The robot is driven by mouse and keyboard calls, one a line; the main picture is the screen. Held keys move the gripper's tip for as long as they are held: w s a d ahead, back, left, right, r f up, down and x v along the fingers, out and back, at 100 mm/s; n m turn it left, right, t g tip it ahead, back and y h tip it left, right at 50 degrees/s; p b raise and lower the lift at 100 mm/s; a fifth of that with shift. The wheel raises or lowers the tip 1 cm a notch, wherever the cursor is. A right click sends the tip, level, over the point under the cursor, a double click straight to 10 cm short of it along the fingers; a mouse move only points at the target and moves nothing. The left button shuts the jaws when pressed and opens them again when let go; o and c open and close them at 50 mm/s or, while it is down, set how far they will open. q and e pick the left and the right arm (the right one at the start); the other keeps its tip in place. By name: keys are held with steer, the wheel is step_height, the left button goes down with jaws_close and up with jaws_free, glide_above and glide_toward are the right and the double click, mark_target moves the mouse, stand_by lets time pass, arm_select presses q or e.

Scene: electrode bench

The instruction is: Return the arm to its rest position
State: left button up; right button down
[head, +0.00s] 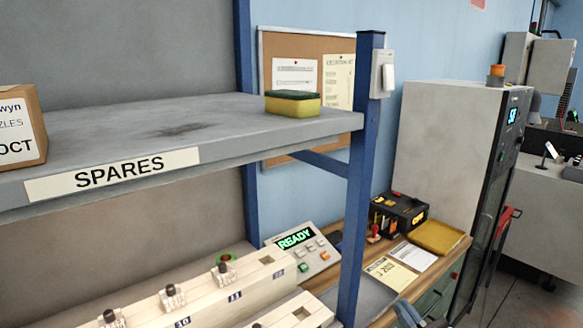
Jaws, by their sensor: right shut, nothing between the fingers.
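Only a small grey-blue part of what looks like my right gripper (408,314) shows at the bottom edge, in front of the wooden bench. It is shut and empty, and most of it and its arm are cut off by the frame. It appears apart from the things on the bench. My left gripper is not in view.
A grey shelf (200,112) labelled SPARES with a blue post (362,170) spans the left. It bears a cardboard box (22,125) and a sponge (292,104). Below are a cream rack (200,300) and a READY panel (300,250). A black-orange case (400,213) and yellow tray (436,237) stand on the bench.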

steer(key=s+f+m+g+h, duration=0.3)
steer(key=s+f, duration=0.7)
steer(key=f, duration=0.4)
steer(key=s+a+f+m+g+h+p, duration=0.1)
steer(key=s+f+m+g+h, duration=0.2)
steer(key=s+f+g, duration=0.3)
steer(key=s+f+h, duration=0.1)
steer(key=s+f, duration=0.4)
steer(key=f, duration=0.4)
steer(key=shift+s+a, duration=0.25)
